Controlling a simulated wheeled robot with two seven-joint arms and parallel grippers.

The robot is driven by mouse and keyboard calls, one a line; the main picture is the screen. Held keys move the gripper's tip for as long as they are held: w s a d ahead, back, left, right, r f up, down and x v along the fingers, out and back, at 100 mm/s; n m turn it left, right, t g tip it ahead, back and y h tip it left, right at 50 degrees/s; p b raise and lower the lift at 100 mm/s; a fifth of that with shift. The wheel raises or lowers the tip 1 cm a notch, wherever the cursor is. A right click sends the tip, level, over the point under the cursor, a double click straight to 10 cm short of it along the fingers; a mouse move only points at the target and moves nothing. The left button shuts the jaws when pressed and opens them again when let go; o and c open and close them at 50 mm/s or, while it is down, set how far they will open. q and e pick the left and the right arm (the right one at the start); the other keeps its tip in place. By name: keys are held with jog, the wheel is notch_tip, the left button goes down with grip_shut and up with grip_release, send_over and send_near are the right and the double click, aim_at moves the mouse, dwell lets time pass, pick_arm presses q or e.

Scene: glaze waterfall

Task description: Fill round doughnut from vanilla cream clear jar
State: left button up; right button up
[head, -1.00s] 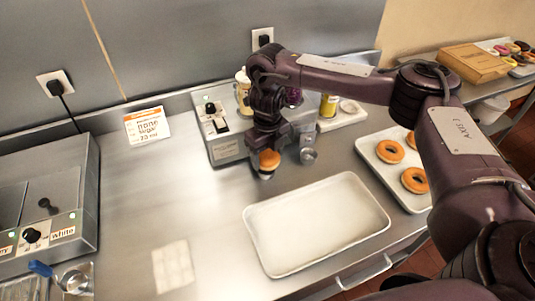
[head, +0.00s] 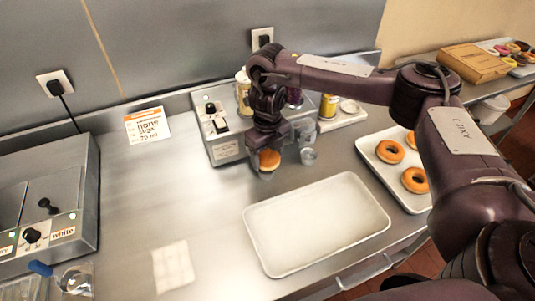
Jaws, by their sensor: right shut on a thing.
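My right gripper (head: 266,152) is shut on a round doughnut (head: 269,160), golden brown, at the front of a grey filling machine (head: 222,135). The arm covers much of the machine, and I cannot tell whether a nozzle is in the doughnut. Jars stand on the machine: one with a pale body (head: 243,92) left of my wrist, and a dark purple one (head: 294,97) partly hidden behind the arm. I cannot tell which holds vanilla cream. My left gripper is not in view.
An empty white tray (head: 262,256) lies in front of the machine. A tray (head: 378,168) with several ring doughnuts is on the right. A small metal cup (head: 308,156) stands beside my gripper. A fryer-like unit (head: 88,190) is at left. The counter between is mostly clear.

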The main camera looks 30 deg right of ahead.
jog(key=shift+s, duration=0.1)
jog(key=shift+s+p, duration=0.5)
jog(key=shift+s, duration=0.2)
dwell(0.9)
jog(key=shift+s+r+p, duration=0.1)
jog(key=shift+s+p, duration=0.25)
jog(key=shift+s, duration=0.15)
jog(key=shift+s+a+p, duration=0.15)
jog(key=shift+s+p, duration=0.6)
jog(key=shift+s, duration=0.7)
jog(key=shift+s+r+p, duration=0.35)
jog(key=shift+r+p, duration=0.3)
jog(key=shift+s+r+p, duration=0.35)
jog(key=shift+r+p, duration=0.3)
jog(key=shift+p, duration=0.05)
jog(key=shift+s+r+p, duration=0.35)
jog(key=shift+r+p, duration=0.3)
